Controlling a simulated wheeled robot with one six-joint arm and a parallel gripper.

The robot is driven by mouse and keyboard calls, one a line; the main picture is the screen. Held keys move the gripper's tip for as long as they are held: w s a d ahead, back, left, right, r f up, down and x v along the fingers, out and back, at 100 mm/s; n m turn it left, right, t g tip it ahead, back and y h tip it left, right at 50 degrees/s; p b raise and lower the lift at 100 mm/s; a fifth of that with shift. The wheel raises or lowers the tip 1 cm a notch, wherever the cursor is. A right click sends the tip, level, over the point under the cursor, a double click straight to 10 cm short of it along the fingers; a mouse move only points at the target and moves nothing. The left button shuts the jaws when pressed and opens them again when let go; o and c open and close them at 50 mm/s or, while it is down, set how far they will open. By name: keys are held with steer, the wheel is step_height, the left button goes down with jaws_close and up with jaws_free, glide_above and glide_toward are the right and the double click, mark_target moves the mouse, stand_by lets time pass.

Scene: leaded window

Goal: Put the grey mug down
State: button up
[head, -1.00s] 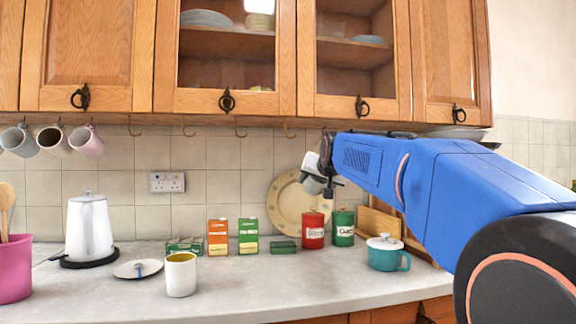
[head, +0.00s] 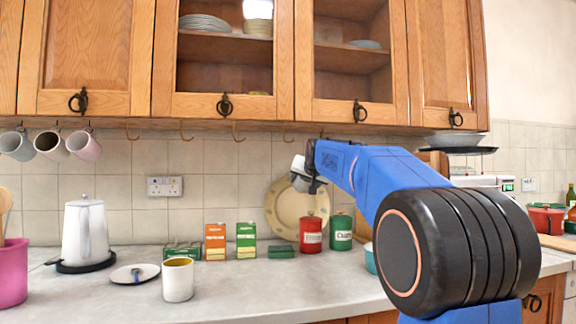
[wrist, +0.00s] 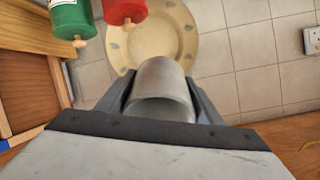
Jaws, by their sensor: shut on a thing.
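My gripper (wrist: 160,84) is shut on the grey mug (wrist: 162,100), with one finger on each side of it in the wrist view. In the head view my gripper (head: 312,180) is up in front of the tiled wall, below the wall cupboards. The mug (head: 299,182) shows there only as a small grey patch, partly hidden by the gripper. It is held well above the worktop (head: 240,285), clear of it.
A cream plate (head: 283,222) leans on the wall behind, beside red (head: 311,236) and green (head: 341,232) canisters. Small boxes, a white cup (head: 178,280), a lid (head: 134,274) and a kettle (head: 84,234) stand left. Several mugs hang from hooks. The front middle worktop is clear.

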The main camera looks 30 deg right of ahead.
steer(key=w, duration=0.1)
steer(key=w+d, duration=0.1)
steer(key=w, duration=0.1)
steer(key=shift+w+d+r, duration=0.1)
steer(key=r, duration=0.2)
steer(key=a+r, duration=0.1)
steer(key=r, duration=0.2)
steer(key=a+r, duration=0.1)
steer(key=r, duration=0.2)
steer(key=shift+w+a+r, duration=0.1)
steer(key=shift+w+a, duration=0.05)
steer(key=shift+w, duration=0.1)
steer(key=a, duration=0.1)
steer(key=a+f, duration=0.1)
steer(key=w+a, duration=0.1)
steer(key=shift+f, duration=0.35)
steer(key=o, duration=1.3)
